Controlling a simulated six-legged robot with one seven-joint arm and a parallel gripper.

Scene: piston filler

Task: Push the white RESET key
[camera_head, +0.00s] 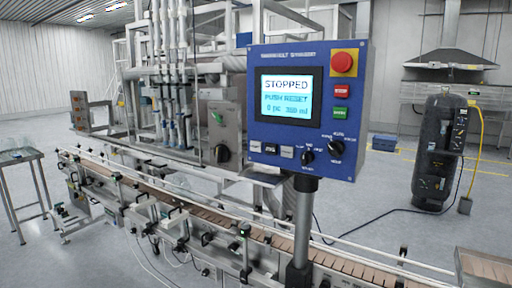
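A blue control panel (262,60) stands on a grey post (303,220) right of centre. Its lit screen (288,96) reads "STOPPED", "PUSH RESET" and a line with "0 pc" and about 300 ml. Below the screen is a row of small keys: a pale key (255,146) at the left, a dark key (270,149) in the middle and a whitish key (287,152) at the right. Their lettering is too small to read, so I cannot tell for sure which one is RESET. My gripper is not in view.
The panel also bears a red mushroom button (343,63), a red key (342,91), a green key (341,113) and two black knobs (307,157) (336,147). A conveyor (200,211) runs behind the post. A dark tank (440,150) stands at the right; open floor lies around it.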

